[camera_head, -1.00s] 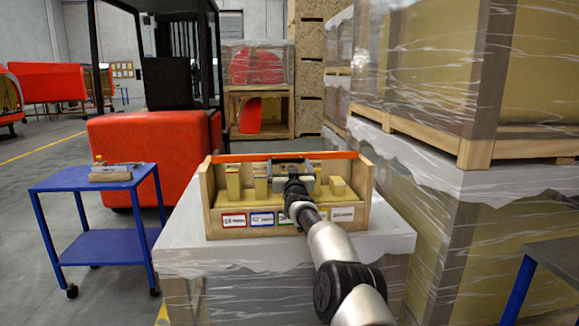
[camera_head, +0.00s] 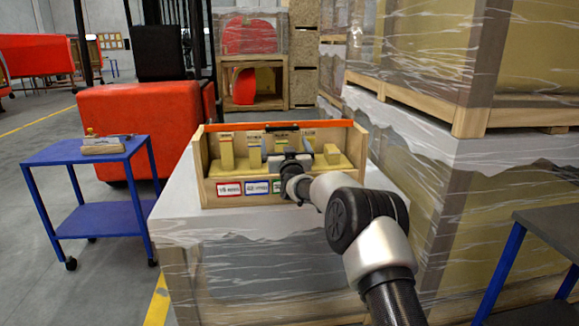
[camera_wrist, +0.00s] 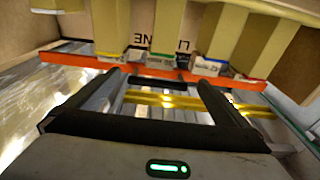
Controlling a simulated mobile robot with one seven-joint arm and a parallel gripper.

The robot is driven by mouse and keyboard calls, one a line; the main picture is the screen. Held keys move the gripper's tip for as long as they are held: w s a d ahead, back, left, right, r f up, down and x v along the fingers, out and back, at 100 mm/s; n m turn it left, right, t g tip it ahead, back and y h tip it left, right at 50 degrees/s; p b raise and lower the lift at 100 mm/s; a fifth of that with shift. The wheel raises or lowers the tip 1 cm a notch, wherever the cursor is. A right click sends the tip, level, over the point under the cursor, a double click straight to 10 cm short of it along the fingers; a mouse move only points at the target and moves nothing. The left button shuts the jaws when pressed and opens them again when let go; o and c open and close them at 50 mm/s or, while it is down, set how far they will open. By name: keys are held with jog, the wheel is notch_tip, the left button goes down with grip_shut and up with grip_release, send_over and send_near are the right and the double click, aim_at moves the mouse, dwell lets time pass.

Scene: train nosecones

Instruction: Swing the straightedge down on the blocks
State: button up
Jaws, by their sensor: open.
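The orange straightedge (camera_head: 235,126) lies along the top back of an open wooden box (camera_head: 199,165), above the blocks. Several tan blocks of differing heights stand in the box, among them a tall left block (camera_head: 227,152) and a low right block (camera_head: 332,154). My gripper (camera_head: 290,157) is in front of the middle blocks and partly hides them. In the wrist view my gripper (camera_wrist: 158,80) is open and empty. The straightedge (camera_wrist: 80,62) crosses just beyond its fingertips there. The blocks' ends (camera_wrist: 235,60) with coloured edges show past it. I cannot tell whether the fingertips touch the bar.
The box stands on a wrapped pallet load (camera_head: 200,240), with coloured labels (camera_head: 229,189) on its front. Tall wrapped crates (camera_head: 425,60) crowd the right. A blue cart (camera_head: 95,150) and a red forklift (camera_head: 140,125) are at left. A grey table (camera_head: 555,235) is at lower right.

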jog(key=p+v, duration=0.1)
jog(key=v, duration=1.1)
jog(key=shift+s+f, duration=0.3)
jog(key=shift+s, duration=0.05)
jog(key=shift+d, duration=0.1)
jog(key=s+d+r+g+h, duration=0.1)
jog(key=s+d+r+g, duration=0.3)
jog(key=s, duration=0.5)
jog(key=s+d+r+g+h, duration=0.1)
jog(key=s+d+r+g, duration=0.2)
jog(key=s+d+r, duration=0.45)
jog(key=s+d+f+m+g+h, duration=0.1)
jog(key=s+d+f+g, duration=0.15)
jog(key=s, duration=0.85)
jog(key=s+d+f+g, duration=0.2)
jog(key=s+d+f, duration=0.15)
jog(key=s, duration=0.85)
jog(key=s+d+f+m+g+h, duration=0.1)
jog(key=s+d+f+g, duration=0.15)
jog(key=s, duration=0.85)
notch_tip(320, 180, up, 25)
jog(key=p, duration=2.6)
jog(key=shift+s+a, duration=0.35)
jog(key=shift+a, duration=0.05)
